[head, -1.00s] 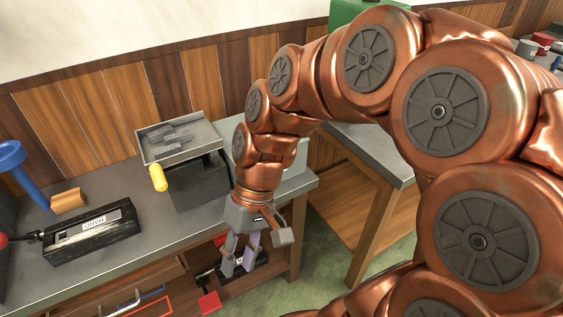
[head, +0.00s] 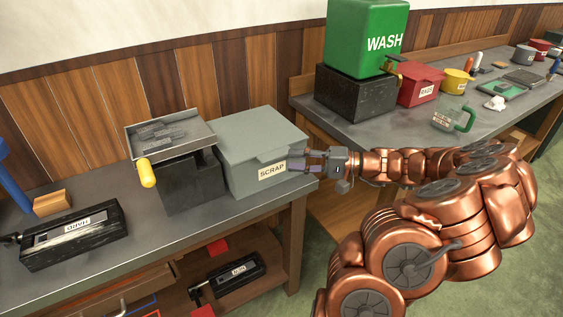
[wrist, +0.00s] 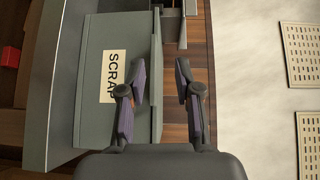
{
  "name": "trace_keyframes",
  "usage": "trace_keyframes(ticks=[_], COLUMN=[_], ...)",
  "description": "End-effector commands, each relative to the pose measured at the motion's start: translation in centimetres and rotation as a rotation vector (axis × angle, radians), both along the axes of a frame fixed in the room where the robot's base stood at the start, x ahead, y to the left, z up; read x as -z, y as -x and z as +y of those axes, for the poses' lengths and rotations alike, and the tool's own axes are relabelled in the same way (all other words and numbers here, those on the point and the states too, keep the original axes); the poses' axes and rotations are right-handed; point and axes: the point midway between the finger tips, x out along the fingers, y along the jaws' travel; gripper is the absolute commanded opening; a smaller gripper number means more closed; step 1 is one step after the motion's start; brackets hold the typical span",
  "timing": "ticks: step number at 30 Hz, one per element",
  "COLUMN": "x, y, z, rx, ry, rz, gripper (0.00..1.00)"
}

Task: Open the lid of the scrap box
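The grey scrap box (head: 240,170) stands on the left workbench, with a "SCRAP" label on its front. Its lid (head: 262,135) is shut, with a lip over the front. My gripper (head: 292,163) lies level at the box's right front corner, just below the lid edge. In the wrist view the box front (wrist: 95,60) fills the left half. My gripper (wrist: 161,74) is open and empty there, one finger over the box front and the other past the lid edge. I cannot tell whether a finger touches the lid.
A tool with a grey tray (head: 168,135) and yellow handle stands left of the box. A black case (head: 75,235) lies on the bench. The right bench holds a green WASH container (head: 365,35), a red box (head: 418,85) and a yellow pot (head: 456,82). A gap separates the benches.

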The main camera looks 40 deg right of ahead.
Motion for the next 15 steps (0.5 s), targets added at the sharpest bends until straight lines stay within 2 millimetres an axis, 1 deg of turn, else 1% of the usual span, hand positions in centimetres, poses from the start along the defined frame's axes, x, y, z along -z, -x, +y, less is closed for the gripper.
trace_keyframes(ticks=[1, 3, 6, 8, 11, 15], x=[0.8, 1.1, 1.3, 1.3, 1.1, 1.1], y=[0.3, 0.5, 0.5, 0.3, -0.5, -2.1], z=[-1.5, -2.7, -3.4, -3.3, -2.4, -1.0], rx=[0.038, 0.072, 0.093, 0.096, 0.091, 0.090], ry=[-0.015, -0.026, -0.033, -0.034, -0.036, -0.035], rz=[-0.009, -0.022, -0.031, -0.033, -0.033, -0.032], gripper=[0.33, 0.33, 0.33, 0.33, 0.33, 0.33])
